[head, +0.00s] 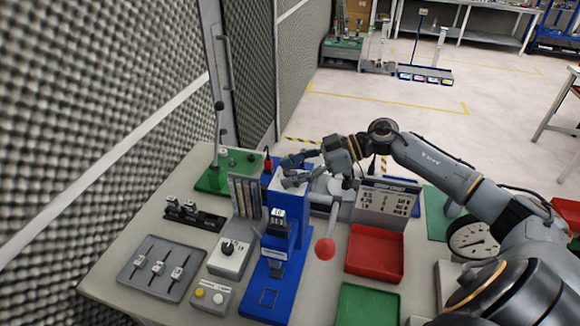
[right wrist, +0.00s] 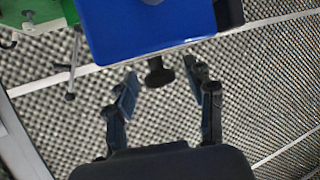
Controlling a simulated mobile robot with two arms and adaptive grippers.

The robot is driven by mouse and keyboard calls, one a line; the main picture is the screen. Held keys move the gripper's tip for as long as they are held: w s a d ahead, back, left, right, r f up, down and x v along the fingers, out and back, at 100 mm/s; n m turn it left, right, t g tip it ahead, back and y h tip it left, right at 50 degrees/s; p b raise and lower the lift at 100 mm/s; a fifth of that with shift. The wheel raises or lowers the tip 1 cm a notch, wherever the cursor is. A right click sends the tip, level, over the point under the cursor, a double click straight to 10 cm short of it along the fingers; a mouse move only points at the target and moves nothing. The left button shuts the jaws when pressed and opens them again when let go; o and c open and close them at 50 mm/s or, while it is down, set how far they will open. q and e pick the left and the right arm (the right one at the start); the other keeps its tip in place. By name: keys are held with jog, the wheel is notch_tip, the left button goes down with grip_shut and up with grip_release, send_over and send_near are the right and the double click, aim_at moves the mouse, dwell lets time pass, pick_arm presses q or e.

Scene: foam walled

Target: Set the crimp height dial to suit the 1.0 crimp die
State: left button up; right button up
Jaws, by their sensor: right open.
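The blue crimp press (head: 290,213) stands near the middle of the bench, with a labelled block (head: 278,222) on its front; I cannot read the number. My right gripper (head: 287,172) is open at the top of the press. In the right wrist view its two fingers (right wrist: 160,73) stand apart, with a black knob (right wrist: 157,76) in the gap beside the blue body. I cannot tell if they touch it. A grey box with a black dial (head: 228,248) sits left of the press. A white chart (head: 388,201) stands right of it; its text is too small to read. My left gripper is out of view.
A red-balled lever (head: 325,248) sticks out right of the press. A red tray (head: 375,256) and a green tray (head: 368,306) lie right of it. A black rack (head: 193,216), a grey tray of tagged items (head: 161,269) and a button box (head: 209,297) lie left.

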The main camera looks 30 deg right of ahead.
jog(key=shift+w+a+f, duration=0.1)
jog(key=shift+a, duration=0.1)
grip_shut()
jog(key=shift+n, duration=0.4)
jog(key=n+g, duration=0.1)
jog(key=g, duration=0.1)
jog(key=n+g+y+b, duration=0.1)
jog(key=n+g, duration=0.1)
jog(key=shift+w+y, duration=0.1)
jog(key=shift+y, duration=0.2)
jog(key=shift+n+g+b, duration=1.1)
jog(key=shift+n+g, duration=0.9)
jog(key=shift+g, duration=0.2)
